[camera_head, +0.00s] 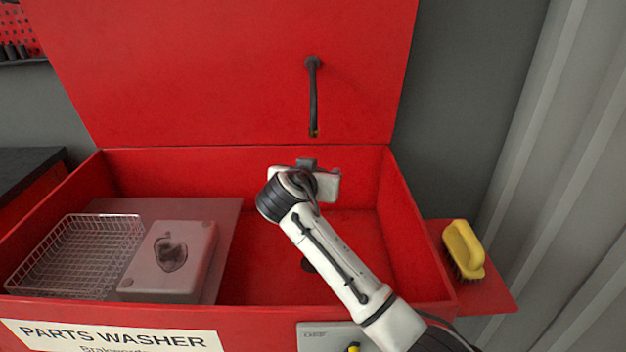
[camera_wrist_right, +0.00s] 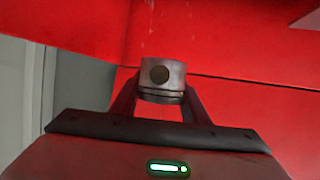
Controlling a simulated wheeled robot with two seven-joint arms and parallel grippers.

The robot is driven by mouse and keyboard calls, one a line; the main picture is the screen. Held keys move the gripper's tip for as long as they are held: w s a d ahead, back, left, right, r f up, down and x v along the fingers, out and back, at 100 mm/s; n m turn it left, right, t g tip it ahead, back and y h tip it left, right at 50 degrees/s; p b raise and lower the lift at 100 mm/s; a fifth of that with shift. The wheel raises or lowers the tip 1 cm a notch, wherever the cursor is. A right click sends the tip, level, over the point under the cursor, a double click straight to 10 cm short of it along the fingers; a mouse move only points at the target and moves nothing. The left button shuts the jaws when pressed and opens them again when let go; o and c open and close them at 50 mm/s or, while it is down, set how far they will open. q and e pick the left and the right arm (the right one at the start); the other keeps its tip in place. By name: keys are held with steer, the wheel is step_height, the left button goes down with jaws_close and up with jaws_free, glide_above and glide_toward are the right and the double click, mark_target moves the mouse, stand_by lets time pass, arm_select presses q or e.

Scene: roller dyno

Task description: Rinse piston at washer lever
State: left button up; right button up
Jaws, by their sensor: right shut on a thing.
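My right gripper (camera_head: 309,168) is inside the red washer basin (camera_head: 262,270), below and in front of the black hanging spout (camera_head: 313,98). In the right wrist view, its two dark fingers (camera_wrist_right: 160,108) are shut on a grey metal piston (camera_wrist_right: 163,78) with a round pin hole and ring grooves. Faint pale streaks like water (camera_wrist_right: 150,18) show above the piston there. In the head view my gripper and wrist mostly hide the piston. A yellow-tipped part (camera_head: 353,347), perhaps the lever, shows on a grey front plate (camera_head: 325,336), cut by the bottom edge. My left gripper is out of view.
A wire basket (camera_head: 75,255) and a grey block with a dark patch (camera_head: 195,240) sit on the basin's left side. The red lid (camera_head: 220,70) stands open behind. A yellow brush (camera_head: 463,248) lies on the right side shelf (camera_head: 490,297). The basin's middle floor is clear.

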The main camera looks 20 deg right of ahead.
steer(key=shift+d+r, duration=0.1)
steer(key=shift+d, duration=0.05)
steer(key=shift+w+a+b, duration=0.2)
steer(key=shift+a+b, duration=0.1)
steer(key=shift+a, duration=0.25)
steer(key=shift+d, duration=0.15)
steer(key=shift+s+d+p, duration=0.25)
steer(key=shift+d+p, duration=0.1)
steer(key=shift+d, duration=0.05)
stand_by(0.3)
steer(key=shift+s+a+p, duration=0.3)
steer(key=shift+s, duration=0.3)
steer(key=shift+s+a+p, duration=0.25)
steer(key=shift+s+a, duration=0.05)
steer(key=shift+s, duration=0.3)
steer(key=shift+s+a+p, duration=0.25)
steer(key=shift+s+a, duration=0.15)
steer(key=shift+s, duration=0.4)
steer(key=shift+s+a+p, duration=0.25)
steer(key=shift+s+a, duration=0.15)
steer(key=shift+s, duration=0.45)
steer(key=shift+s+a+p, duration=0.25)
steer(key=shift+s+a, duration=0.15)
steer(key=shift+s, duration=0.4)
